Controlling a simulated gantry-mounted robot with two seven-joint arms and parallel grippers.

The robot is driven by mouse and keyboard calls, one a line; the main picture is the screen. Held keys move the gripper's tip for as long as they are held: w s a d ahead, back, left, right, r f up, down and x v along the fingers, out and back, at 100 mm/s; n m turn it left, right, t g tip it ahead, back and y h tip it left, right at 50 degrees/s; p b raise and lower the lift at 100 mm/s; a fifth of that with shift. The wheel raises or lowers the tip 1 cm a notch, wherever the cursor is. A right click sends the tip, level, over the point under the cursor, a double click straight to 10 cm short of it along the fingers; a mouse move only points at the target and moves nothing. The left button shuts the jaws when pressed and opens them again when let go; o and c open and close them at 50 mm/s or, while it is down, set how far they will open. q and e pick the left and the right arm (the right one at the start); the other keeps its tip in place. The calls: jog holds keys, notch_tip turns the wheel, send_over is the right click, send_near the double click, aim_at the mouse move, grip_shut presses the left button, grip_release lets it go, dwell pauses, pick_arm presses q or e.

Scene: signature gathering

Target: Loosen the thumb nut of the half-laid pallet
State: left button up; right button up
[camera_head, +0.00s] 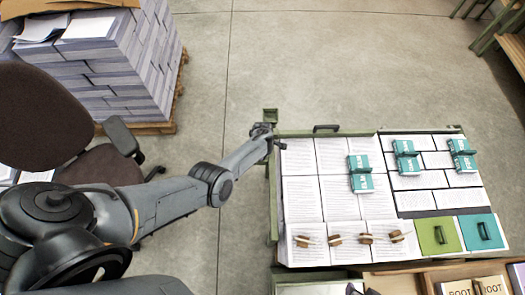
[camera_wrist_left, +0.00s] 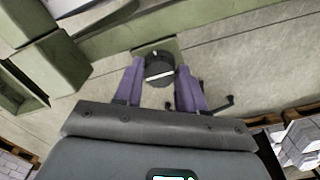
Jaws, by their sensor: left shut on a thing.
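The thumb nut (camera_wrist_left: 159,68) is a dark round knob with a pale mark on top, seen in the left wrist view. The purple fingers of my left gripper (camera_wrist_left: 158,78) stand on either side of it and are shut on it. In the head view my left gripper (camera_head: 268,137) is at the back left corner of the green-framed table (camera_head: 325,132), where the nut itself is hidden or too small to make out. Printed sheets (camera_head: 303,197) lie in rows on this table. My right gripper is in neither view.
Teal blocks (camera_head: 360,175) stand on the sheets and several small wooden-handled tools (camera_head: 366,238) lie along the front. A green pad (camera_head: 438,234) and a teal pad (camera_head: 482,232) lie at front right. A paper stack (camera_head: 130,65) and a chair (camera_head: 45,125) stand left.

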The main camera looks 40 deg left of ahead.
pick_arm(q)
jog(key=o, duration=1.1)
jog(key=shift+c, duration=0.2)
notch_tip(320, 180, up, 11)
jog(key=p, duration=0.5)
jog(key=shift+f, duration=0.1)
